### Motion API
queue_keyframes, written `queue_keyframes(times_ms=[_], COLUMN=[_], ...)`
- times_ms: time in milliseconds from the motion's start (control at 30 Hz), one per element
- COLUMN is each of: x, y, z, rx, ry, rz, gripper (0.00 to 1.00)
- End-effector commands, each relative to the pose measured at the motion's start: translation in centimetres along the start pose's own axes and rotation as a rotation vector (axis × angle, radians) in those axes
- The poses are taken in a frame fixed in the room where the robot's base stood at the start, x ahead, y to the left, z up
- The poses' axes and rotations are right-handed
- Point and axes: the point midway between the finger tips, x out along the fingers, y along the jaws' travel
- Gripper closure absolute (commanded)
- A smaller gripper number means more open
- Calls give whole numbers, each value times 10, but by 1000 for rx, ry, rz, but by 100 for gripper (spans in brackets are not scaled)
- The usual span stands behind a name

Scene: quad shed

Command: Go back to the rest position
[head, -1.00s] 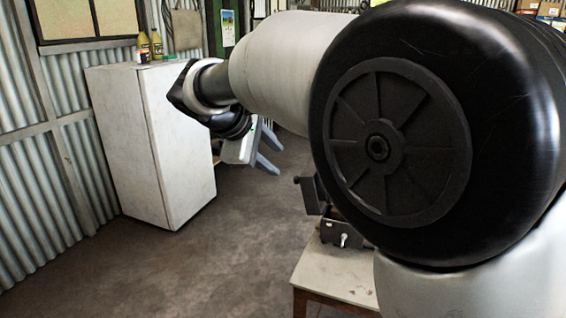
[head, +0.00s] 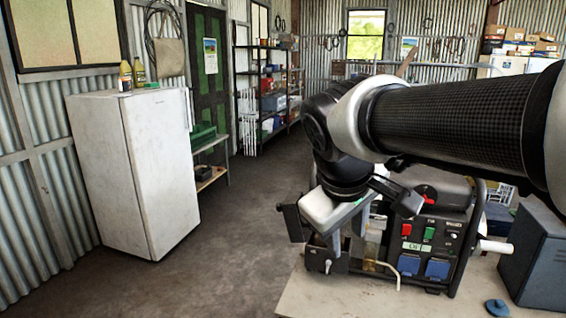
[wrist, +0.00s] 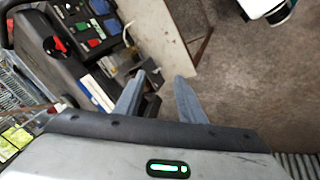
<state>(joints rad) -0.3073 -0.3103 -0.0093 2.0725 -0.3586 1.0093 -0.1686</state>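My gripper (wrist: 160,78) shows in the wrist view with its two grey fingers apart and nothing between them. In the head view my gripper (head: 352,232) hangs from my bent arm in front of a dark machine (head: 432,240) with a red and a green switch and blue socket covers. The machine stands on a pale table (head: 345,300). I cannot tell whether the fingers touch the machine. The machine also shows at the upper left of the wrist view (wrist: 92,22).
A blue-grey box (head: 540,262) and a small blue disc (head: 497,307) are on the table at the right. A white fridge (head: 150,170) stands at the left wall with bottles on top. Shelves (head: 270,90) stand at the back. The floor (head: 235,225) between is clear.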

Motion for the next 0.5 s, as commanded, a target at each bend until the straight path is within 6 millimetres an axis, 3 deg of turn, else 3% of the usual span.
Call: queue_keyframes(times_ms=[33, 200, 467, 500], x=[-2, -1, 6, -11], y=[-2, -22, -55, -47], z=[27, 82, 136, 128], rx=[98, 350, 660, 656], ry=[10, 38, 85, 85], rz=[-23, -92, -157, -160], gripper=[64, 64, 64, 64])
